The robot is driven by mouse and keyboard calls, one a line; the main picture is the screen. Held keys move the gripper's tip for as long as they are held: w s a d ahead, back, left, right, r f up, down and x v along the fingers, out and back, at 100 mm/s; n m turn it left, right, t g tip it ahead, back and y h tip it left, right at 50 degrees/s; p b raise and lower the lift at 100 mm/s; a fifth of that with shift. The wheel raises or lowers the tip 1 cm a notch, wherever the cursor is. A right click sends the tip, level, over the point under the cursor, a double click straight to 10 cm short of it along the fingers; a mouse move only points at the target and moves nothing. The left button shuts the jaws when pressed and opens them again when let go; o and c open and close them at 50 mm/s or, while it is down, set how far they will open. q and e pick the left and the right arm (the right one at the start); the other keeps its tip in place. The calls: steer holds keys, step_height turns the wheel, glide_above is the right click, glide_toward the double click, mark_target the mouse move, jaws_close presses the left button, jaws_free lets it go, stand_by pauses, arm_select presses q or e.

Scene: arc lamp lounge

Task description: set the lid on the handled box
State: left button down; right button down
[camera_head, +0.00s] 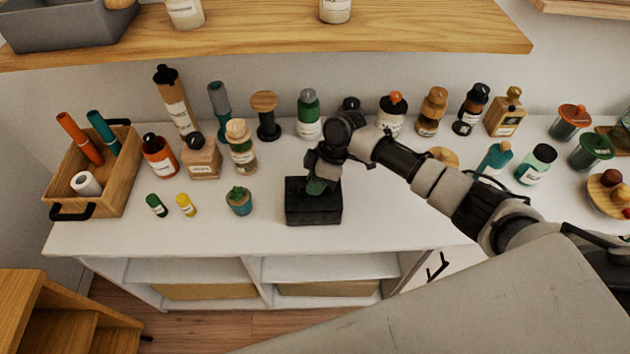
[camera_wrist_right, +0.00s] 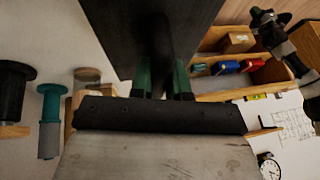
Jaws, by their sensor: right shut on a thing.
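My right gripper (camera_head: 323,180) is shut on the dark lid (camera_head: 313,215), pointing down from above. In the right wrist view the lid (camera_wrist_right: 112,30) is a flat dark panel, and the green fingertips close on its dark upright handle. I cannot tell whether the lid touches the white counter below it. The handled box (camera_head: 118,185) is light wood with black handles, at the counter's left end. It holds an orange tube, a teal tube and a white roll. My left arm seems to show at the right wrist view's edge, its gripper (camera_wrist_right: 265,18) too small to read.
A wooden shelf (camera_head: 400,30) hangs above. The counter's front strip is clear.

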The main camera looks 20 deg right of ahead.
stand_by(0.6)
steer(key=c, duration=0.5)
jaws_free()
steer(key=shift+c, duration=0.2)
steer(key=shift+r+p, duration=3.35)
steer(key=shift+r, duration=0.15)
jaws_close()
